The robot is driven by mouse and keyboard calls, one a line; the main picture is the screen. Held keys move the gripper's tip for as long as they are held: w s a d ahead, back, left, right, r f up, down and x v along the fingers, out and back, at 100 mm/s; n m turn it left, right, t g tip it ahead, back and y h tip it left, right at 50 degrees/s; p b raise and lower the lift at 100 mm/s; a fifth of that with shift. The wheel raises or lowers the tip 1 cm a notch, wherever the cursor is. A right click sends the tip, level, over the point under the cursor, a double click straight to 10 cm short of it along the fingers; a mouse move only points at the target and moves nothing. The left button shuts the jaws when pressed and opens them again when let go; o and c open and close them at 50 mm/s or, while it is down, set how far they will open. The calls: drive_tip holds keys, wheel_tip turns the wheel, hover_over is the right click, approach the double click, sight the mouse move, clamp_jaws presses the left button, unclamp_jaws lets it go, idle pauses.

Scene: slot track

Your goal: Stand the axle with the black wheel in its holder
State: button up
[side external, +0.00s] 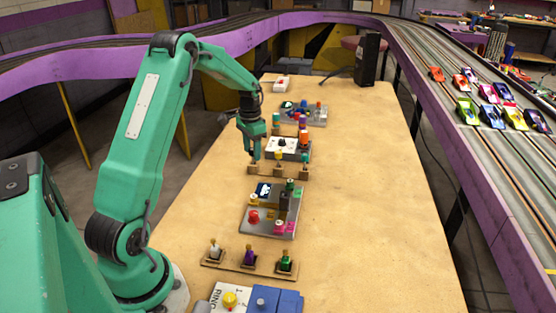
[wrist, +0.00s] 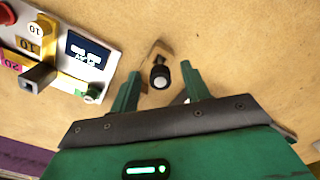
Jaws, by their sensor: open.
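My gripper (side external: 254,153) is open at the left end of a wooden holder strip in the side view. In the wrist view my gripper (wrist: 160,76) has its two green fingers spread on either side of the axle with the black wheel (wrist: 159,77), and a gap shows on both sides. An axle with a yellow top (side external: 278,156) and one with green (side external: 304,161) stand along the same strip.
A grey panel with buttons (side external: 272,210) lies nearer the camera; its corner shows in the wrist view (wrist: 60,50). A white box with a knob (side external: 288,148) stands just behind the strip. Another holder row (side external: 248,265) stands in front. The table's right side (side external: 370,200) is clear.

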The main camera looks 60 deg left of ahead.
drive_tip(key=shift+r, duration=3.55)
drive_tip(key=shift+d+r, duration=0.35)
drive_tip(key=s+d+r+t, duration=0.1)
drive_tip(key=s+d+r, duration=0.4)
drive_tip(key=d, duration=0.4)
drive_tip(key=s+d+r+t, duration=0.2)
drive_tip(key=d+r, duration=0.4)
drive_tip(key=d, duration=0.3)
drive_tip(key=s+d+t, duration=0.2)
drive_tip(key=s+d, duration=0.8)
drive_tip(key=s, duration=0.4)
drive_tip(key=shift+d+f+t, duration=0.25)
drive_tip(key=shift+d+t, duration=0.05)
